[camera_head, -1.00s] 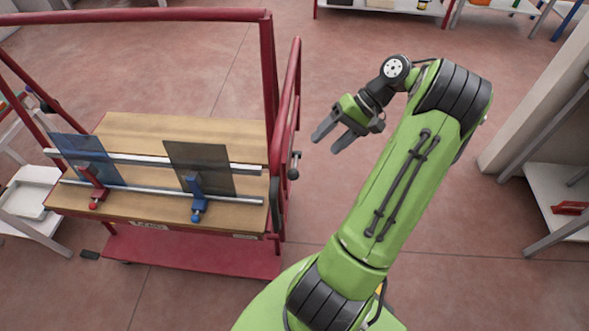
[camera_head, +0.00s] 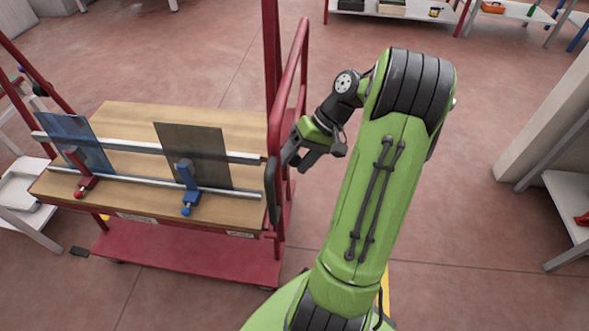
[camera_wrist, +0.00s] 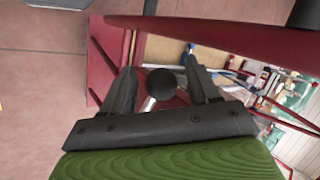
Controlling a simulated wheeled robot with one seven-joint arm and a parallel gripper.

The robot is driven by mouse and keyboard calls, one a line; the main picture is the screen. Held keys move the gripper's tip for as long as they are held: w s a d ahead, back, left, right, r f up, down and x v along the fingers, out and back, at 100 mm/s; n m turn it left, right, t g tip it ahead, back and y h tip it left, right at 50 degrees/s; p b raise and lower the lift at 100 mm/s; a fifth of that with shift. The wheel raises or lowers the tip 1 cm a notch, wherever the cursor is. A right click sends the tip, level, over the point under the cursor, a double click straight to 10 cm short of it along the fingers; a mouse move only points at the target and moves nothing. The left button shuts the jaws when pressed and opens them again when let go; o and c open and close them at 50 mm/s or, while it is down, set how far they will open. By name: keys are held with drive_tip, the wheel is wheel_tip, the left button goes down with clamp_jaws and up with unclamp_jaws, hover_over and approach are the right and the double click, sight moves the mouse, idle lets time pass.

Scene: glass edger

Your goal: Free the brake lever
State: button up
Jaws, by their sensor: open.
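The brake lever shows in the wrist view as a round black knob (camera_wrist: 160,82) on a short silver shaft, at the right-hand end of the red cart (camera_head: 200,258). My gripper (camera_wrist: 158,68) is open, with one finger on each side of the knob; I cannot tell whether either finger touches it. In the head view my gripper (camera_head: 295,159) is beside the cart's right end rail, and the lever is hidden behind its fingers.
The cart's red push rail (camera_head: 291,88) rises close beside my gripper. The wooden cart top (camera_head: 122,190) carries a blue glass pane (camera_head: 75,143) and a dark pane (camera_head: 193,156), with red and blue clamps. Open floor lies right of my arm.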

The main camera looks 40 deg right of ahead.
drive_tip(key=shift+a+f, duration=0.15)
drive_tip(key=shift+f, duration=0.05)
drive_tip(key=shift+r, duration=0.1)
clamp_jaws()
drive_tip(key=p, duration=0.1)
drive_tip(key=r+p, duration=0.1)
drive_tip(key=p, duration=0.1)
drive_tip(key=shift+w+d+r, duration=0.2)
drive_tip(key=shift+w+r, duration=0.05)
drive_tip(key=shift+r, duration=0.05)
drive_tip(key=shift+d+f, duration=0.1)
unclamp_jaws()
